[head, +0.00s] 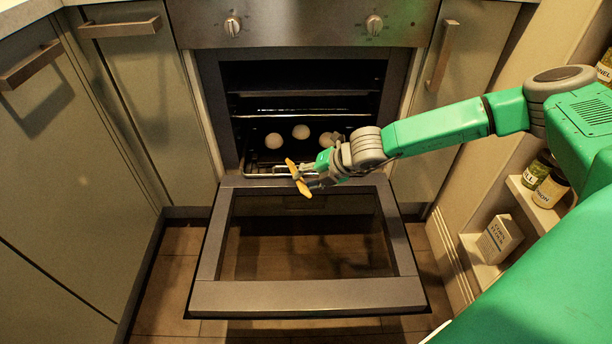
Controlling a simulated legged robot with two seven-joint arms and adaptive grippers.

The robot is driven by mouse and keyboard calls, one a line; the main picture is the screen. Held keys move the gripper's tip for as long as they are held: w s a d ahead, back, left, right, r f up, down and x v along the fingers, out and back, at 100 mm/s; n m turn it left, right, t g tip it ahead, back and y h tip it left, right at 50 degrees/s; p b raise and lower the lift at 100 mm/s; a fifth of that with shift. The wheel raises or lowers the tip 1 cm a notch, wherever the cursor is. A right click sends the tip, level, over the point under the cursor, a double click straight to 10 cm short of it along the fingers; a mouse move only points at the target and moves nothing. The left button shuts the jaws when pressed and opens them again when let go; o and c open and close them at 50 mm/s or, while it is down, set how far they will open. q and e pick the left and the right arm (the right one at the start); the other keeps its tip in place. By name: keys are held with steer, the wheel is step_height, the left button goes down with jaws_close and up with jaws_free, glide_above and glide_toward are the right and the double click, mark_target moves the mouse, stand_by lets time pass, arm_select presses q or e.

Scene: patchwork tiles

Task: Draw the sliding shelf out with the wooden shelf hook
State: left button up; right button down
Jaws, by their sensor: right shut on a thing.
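My right gripper (311,176) is shut on the wooden shelf hook (298,177), a short tan piece held slantwise at the oven mouth. The hook's upper end is close to the front bar of the sliding shelf (264,175); I cannot tell whether it touches or catches it. The wire shelf sits low in the open oven, its front edge near the opening, and my gripper hides its right part. Several pale round things (300,132) rest on it. My left gripper is not in view.
The oven door (310,296) is folded down, below my right gripper. A higher rack (300,112) is inside the oven. Cabinets (150,90) flank the oven. Open shelves at right hold jars (550,188) and a carton (499,238). Tiled floor shows below.

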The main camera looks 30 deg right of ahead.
mark_target(311, 195)
steer(key=shift+s+a, duration=0.2)
steer(key=shift+s, duration=0.05)
steer(key=shift+s+a, duration=0.4)
steer(key=shift+s, duration=0.3)
steer(key=shift+s+a, duration=0.45)
steer(key=shift+s, duration=0.3)
steer(key=shift+s+a, duration=0.4)
steer(key=shift+s, duration=0.3)
steer(key=shift+s+a, duration=0.45)
steer(key=shift+s, duration=0.25)
steer(key=shift+s+a, duration=0.45)
steer(key=shift+s, duration=0.3)
steer(key=shift+s+a, duration=0.45)
steer(key=shift+s, duration=0.25)
steer(key=shift+s+a, duration=0.45)
steer(key=shift+s, duration=0.25)
steer(key=shift+s+a, duration=0.4)
steer(key=shift+s, duration=0.35)
steer(key=shift+s+a, duration=0.45)
steer(key=shift+s, duration=0.25)
steer(key=shift+r, duration=0.1)
